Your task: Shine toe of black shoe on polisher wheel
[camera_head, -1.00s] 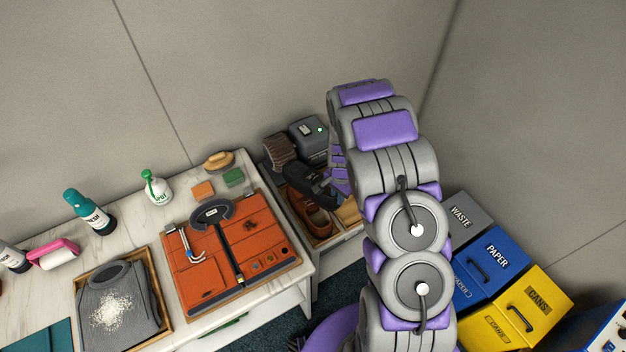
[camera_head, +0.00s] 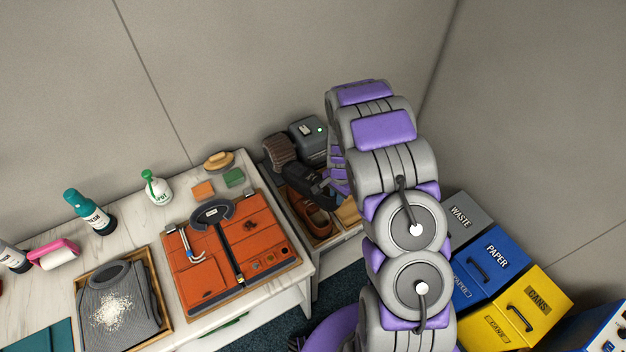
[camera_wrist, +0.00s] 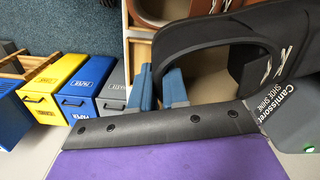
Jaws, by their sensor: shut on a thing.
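The black shoe (camera_head: 310,178) is held up beside the polisher, its toe end toward the dark bristled polisher wheel (camera_head: 279,149). The toe looks at or very close to the wheel; I cannot tell whether they touch. The grey polisher (camera_head: 310,137) shows a lit green light. In the wrist view, the black shoe (camera_wrist: 235,30) fills the upper right, and the labelled polisher body (camera_wrist: 290,110) is at the right edge. My gripper (camera_wrist: 160,88) is shut on the shoe's heel-side rim. In the head view, my arm partly hides the gripper.
A brown shoe (camera_head: 308,214) lies in a wooden tray below the black shoe. Grey, blue and yellow bins (camera_head: 490,262) stand at right.

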